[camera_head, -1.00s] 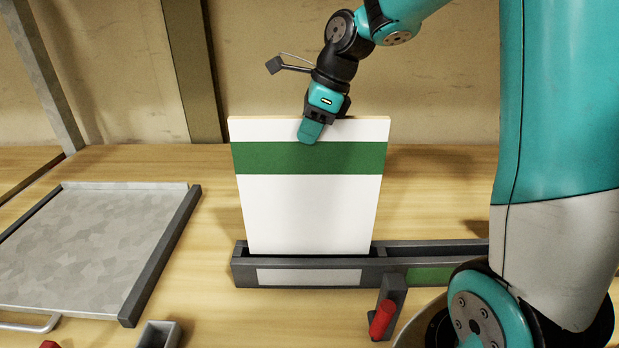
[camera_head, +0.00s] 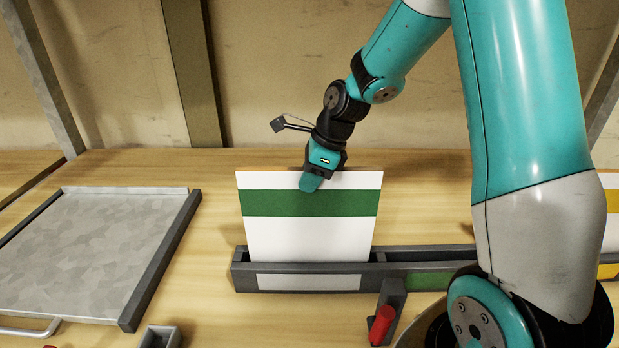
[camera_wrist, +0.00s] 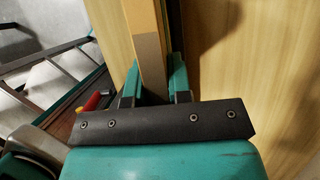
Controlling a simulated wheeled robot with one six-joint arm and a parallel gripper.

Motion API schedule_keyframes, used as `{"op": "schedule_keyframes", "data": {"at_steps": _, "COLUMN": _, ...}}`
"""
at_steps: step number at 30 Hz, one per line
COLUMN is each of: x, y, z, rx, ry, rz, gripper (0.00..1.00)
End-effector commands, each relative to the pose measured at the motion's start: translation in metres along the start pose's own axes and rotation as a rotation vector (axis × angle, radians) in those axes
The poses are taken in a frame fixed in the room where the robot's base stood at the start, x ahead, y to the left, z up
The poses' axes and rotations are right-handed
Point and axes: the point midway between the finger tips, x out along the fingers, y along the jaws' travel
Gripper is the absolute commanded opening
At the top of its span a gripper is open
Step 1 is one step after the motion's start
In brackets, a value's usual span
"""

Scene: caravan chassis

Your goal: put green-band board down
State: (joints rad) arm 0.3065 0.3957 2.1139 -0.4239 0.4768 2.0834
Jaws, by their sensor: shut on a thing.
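The green-band board (camera_head: 309,234) is white with a green stripe near its top. It stands roughly upright in the left section of a dark rack (camera_head: 242,271), behind a pale label (camera_head: 308,282). Its lower part is hidden by the rack's front wall, so I cannot tell whether it touches the bottom. My gripper (camera_head: 312,181) is shut on the board's top edge, near the middle. In the wrist view, my gripper's fingers (camera_wrist: 154,84) sit on both sides of the board's wood-coloured edge (camera_wrist: 148,50).
The rack's section to the right has a green label (camera_head: 430,281). A yellow-band board (camera_head: 609,201) shows at the far right, partly behind my arm. A red-handled clamp (camera_head: 381,325) is at the rack's front. A grey metal tray (camera_head: 95,245) lies left, with bare bench between.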

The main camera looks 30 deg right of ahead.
Motion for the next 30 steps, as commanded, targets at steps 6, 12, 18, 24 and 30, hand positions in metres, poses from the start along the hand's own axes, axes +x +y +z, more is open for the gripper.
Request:
{"op": "schedule_keyframes", "data": {"at_steps": 6, "x": 0.002, "y": 0.000, "z": -0.001, "rx": 0.000, "ry": 0.000, "rz": 0.000, "gripper": 0.40}}
{"op": "schedule_keyframes", "data": {"at_steps": 12, "x": 0.002, "y": 0.000, "z": -0.001, "rx": 0.000, "ry": 0.000, "rz": 0.000, "gripper": 0.45}}
{"op": "schedule_keyframes", "data": {"at_steps": 18, "x": -0.005, "y": -0.001, "z": 0.000, "rx": 0.000, "ry": -0.001, "rz": -0.002, "gripper": 0.45}}
{"op": "schedule_keyframes", "data": {"at_steps": 24, "x": -0.042, "y": -0.002, "z": 0.000, "rx": 0.001, "ry": -0.002, "rz": -0.007, "gripper": 0.45}}
{"op": "schedule_keyframes", "data": {"at_steps": 30, "x": -0.086, "y": -0.001, "z": 0.000, "rx": 0.001, "ry": -0.002, "rz": -0.006, "gripper": 0.45}}
